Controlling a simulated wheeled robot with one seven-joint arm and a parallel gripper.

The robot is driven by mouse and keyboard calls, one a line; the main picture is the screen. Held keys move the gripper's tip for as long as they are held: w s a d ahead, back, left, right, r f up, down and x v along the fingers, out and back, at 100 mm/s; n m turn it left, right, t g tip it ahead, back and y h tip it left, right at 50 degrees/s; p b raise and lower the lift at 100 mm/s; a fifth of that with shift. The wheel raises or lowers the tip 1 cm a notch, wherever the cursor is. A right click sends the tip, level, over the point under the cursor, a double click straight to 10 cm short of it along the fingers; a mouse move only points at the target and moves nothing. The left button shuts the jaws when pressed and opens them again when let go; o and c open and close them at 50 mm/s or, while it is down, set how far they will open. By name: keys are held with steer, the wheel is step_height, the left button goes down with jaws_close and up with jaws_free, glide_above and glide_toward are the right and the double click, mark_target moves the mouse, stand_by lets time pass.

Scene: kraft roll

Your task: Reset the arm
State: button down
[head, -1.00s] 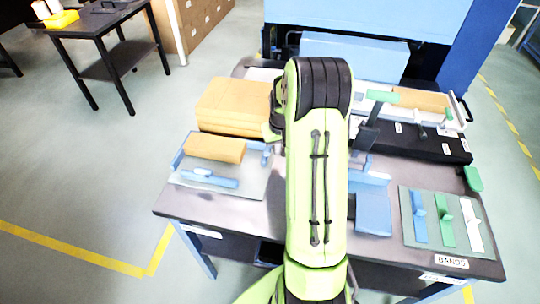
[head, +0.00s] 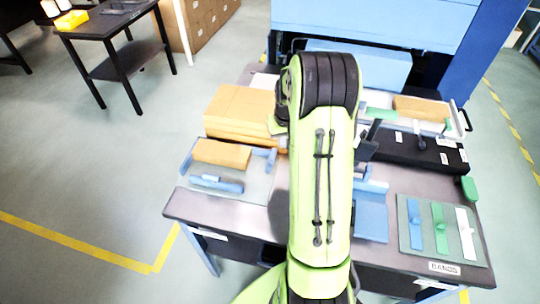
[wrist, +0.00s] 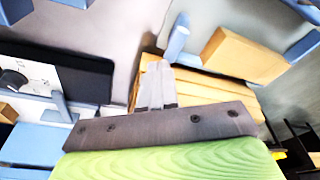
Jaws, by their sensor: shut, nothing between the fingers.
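My green and black arm (head: 322,170) rises through the middle of the head view, over the front of the workbench (head: 225,215). Its far end is hidden behind the upper black joint, so I cannot make out my gripper in that view. In the wrist view my gripper (wrist: 155,85) shows two grey fingers together beyond a dark bar, shut and empty. Beyond the fingers lie stacked kraft-brown packs (wrist: 205,88), which also show left of my arm in the head view (head: 240,105). I see no contact with them.
A brown block (head: 222,153) lies on a grey board with blue stops. A black box (head: 415,150) stands right of my arm. A board with blue, green and white strips (head: 440,228) lies near the "BANDS" label. A blue machine (head: 390,25) stands behind.

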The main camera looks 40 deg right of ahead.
steer(key=s+a+r+n+t, duration=0.1)
steer(key=s+a+r, duration=0.2)
steer(key=a+r, duration=0.5)
steer(key=s+a+r+n+t, duration=0.1)
steer(key=s+a+r, duration=0.3)
steer(key=a+r, duration=0.35)
steer(key=s+a+r+n, duration=0.1)
steer(key=s+a, duration=0.4)
steer(key=s, duration=0.2)
steer(key=s+a+r+n+t, duration=0.1)
steer(key=s+a, duration=0.3)
steer(key=s, duration=0.3)
steer(key=shift+a+r+t+y+p, duration=0.3)
steer(key=shift+a+y+p, duration=0.1)
steer(key=shift+p, duration=0.05)
